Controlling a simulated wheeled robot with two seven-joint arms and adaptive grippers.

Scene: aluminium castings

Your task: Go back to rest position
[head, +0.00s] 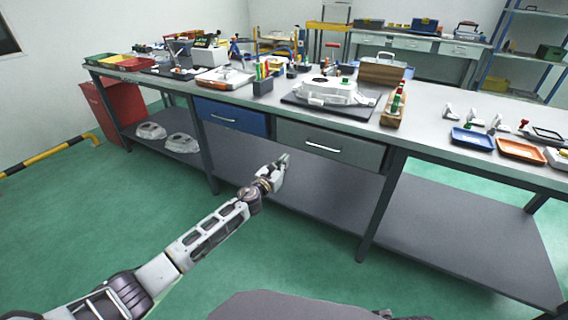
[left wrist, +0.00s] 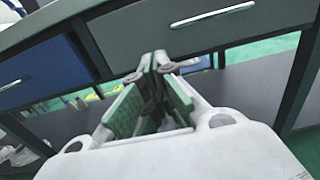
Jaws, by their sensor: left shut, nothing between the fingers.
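My left gripper (head: 284,160) reaches forward from the left, in front of the workbench and below its drawer fronts. It is shut with nothing held. In the left wrist view its fingers (left wrist: 155,68) meet, with the grey drawer front behind them. My right gripper does not show in either view.
The workbench (head: 440,140) has a blue drawer (head: 232,117), a grey drawer (head: 330,143) and a lower shelf (head: 320,198). A white casting (head: 330,92) lies on top. Two castings (head: 181,143) sit on the shelf. A red bin (head: 103,112) stands left. Green floor (head: 80,215) is clear.

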